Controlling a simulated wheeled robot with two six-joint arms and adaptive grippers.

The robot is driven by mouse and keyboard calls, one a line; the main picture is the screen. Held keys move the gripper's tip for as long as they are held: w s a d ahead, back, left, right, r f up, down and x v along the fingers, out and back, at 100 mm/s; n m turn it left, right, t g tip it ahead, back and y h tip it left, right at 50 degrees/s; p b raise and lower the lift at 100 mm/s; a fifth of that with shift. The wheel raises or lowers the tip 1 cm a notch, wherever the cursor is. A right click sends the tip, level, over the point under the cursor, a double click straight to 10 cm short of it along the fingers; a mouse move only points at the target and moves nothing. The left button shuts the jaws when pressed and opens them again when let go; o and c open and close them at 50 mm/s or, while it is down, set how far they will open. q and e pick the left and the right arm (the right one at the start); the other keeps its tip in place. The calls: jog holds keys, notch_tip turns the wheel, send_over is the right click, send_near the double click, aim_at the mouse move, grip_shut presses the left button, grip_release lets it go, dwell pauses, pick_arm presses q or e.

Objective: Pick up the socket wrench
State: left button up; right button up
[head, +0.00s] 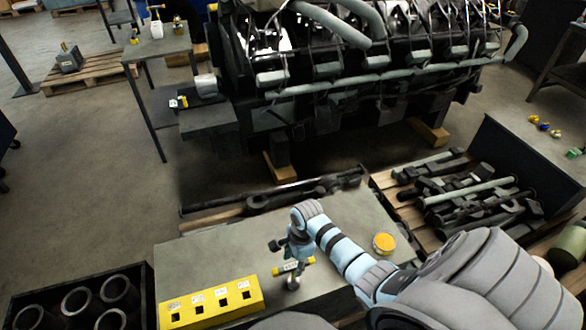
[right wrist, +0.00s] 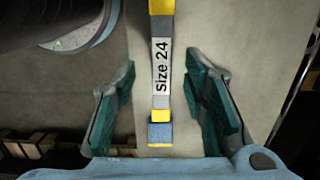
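The socket wrench (head: 295,265) lies on the grey bench top (head: 190,252), below my right gripper (head: 285,250) in the head view. In the right wrist view the wrench (right wrist: 161,65) is a grey bar with yellow bands, a blue-grey end and a white "Size 24" label. My right gripper (right wrist: 164,108) is open, with one teal-padded finger on each side of the wrench and a gap to both. The gripper partly hides the wrench in the head view. My left gripper is not in view.
A yellow block with square holes (head: 212,302) sits left of the wrench. A round orange-topped tin (head: 384,243) stands to its right. A dark box of cylinders (head: 15,313) is at lower left, a crate of dark metal parts (head: 460,195) at right. A large engine (head: 350,75) stands behind.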

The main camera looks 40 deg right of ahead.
aim_at(294, 265)
jog(key=f, duration=0.1)
jog(key=f+b, duration=0.1)
jog(key=f, duration=0.1)
jog(key=shift+w+a+f, duration=0.1)
jog(key=shift+w+a, duration=0.05)
jog(key=shift+a, duration=0.05)
jog(key=shift+c, duration=0.7)
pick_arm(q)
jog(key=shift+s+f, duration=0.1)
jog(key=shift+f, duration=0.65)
pick_arm(e)
grip_shut()
notch_tip(294, 265, up, 7)
jog(key=p, duration=0.3)
jog(key=shift+w+p, duration=0.15)
jog(key=shift+p, duration=0.2)
notch_tip(294, 265, up, 13)
jog(key=p, duration=0.3)
jog(key=shift+c, duration=2.4)
grip_release()
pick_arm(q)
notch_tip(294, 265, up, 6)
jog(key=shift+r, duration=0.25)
pick_arm(e)
grip_shut()
